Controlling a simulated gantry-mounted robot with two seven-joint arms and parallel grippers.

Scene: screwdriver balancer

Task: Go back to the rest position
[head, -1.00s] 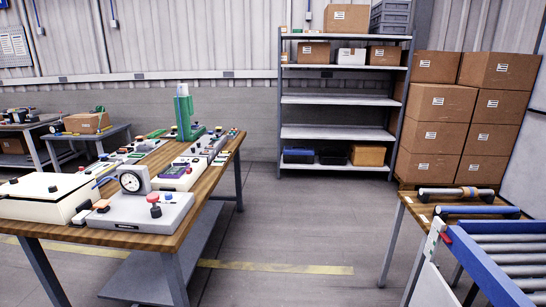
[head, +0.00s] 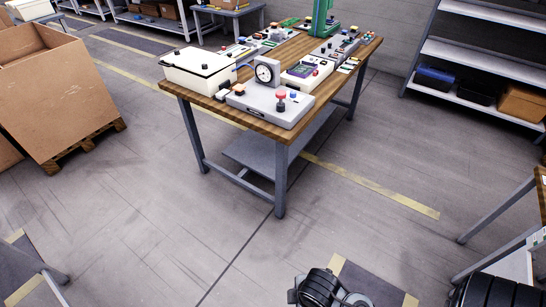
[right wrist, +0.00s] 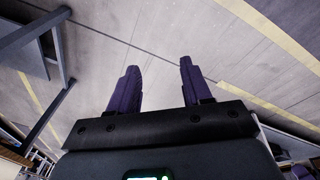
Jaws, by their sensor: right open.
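My right gripper (right wrist: 158,66) shows in the right wrist view with its two dark purple fingers spread apart. Nothing is between the fingers, and behind them is only grey floor with yellow lines. The fingers touch nothing. In the head view I cannot make out either gripper; only dark rounded parts that look like my arms show at the bottom edge. My left gripper is in neither view.
A wooden-topped workbench (head: 222,109) holds a white box (head: 207,72), a dial gauge (head: 265,73) and a green stand (head: 321,18). A large cardboard box (head: 60,95) stands left, a metal shelf (head: 485,63) right. The floor (head: 150,220) in front is clear.

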